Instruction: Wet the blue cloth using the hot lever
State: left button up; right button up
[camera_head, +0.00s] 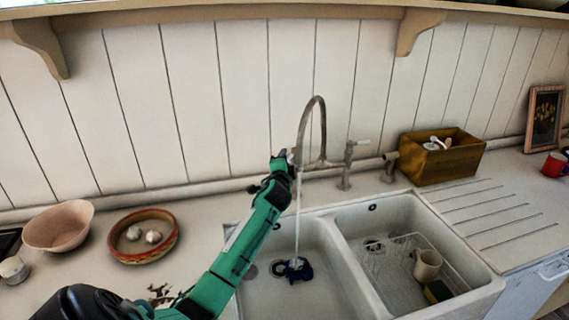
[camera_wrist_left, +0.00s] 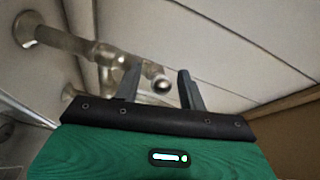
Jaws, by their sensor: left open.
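The dark blue cloth (camera_head: 298,268) lies crumpled in the left sink basin (camera_head: 335,285), by the drain. A thin stream of water (camera_head: 297,215) falls from the arched spout (camera_head: 302,125) onto the cloth. My left gripper (camera_head: 283,158) is at the left side of the tap, well above the cloth. In the wrist view its two fingers (camera_wrist_left: 160,90) are apart, with a round metal tap end (camera_wrist_left: 160,82) showing between or just beyond them. Contact cannot be told. The hot lever is not clearly seen in the head view; my gripper covers that spot. My right gripper is out of view.
Another tap lever (camera_head: 349,158) stands right of the spout. The right basin holds a wire rack, a mug (camera_head: 427,264) and a sponge (camera_head: 438,291). A wooden box (camera_head: 440,163) stands behind the drainboard. Bowls (camera_head: 58,226) sit on the left counter. The panelled wall is close behind.

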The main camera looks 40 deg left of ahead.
pick_arm(q)
jog(key=shift+s, duration=0.1)
jog(key=shift+s+d, duration=0.2)
jog(key=p+v, duration=0.4)
jog(key=v, duration=0.9)
jog(key=shift+f, duration=0.1)
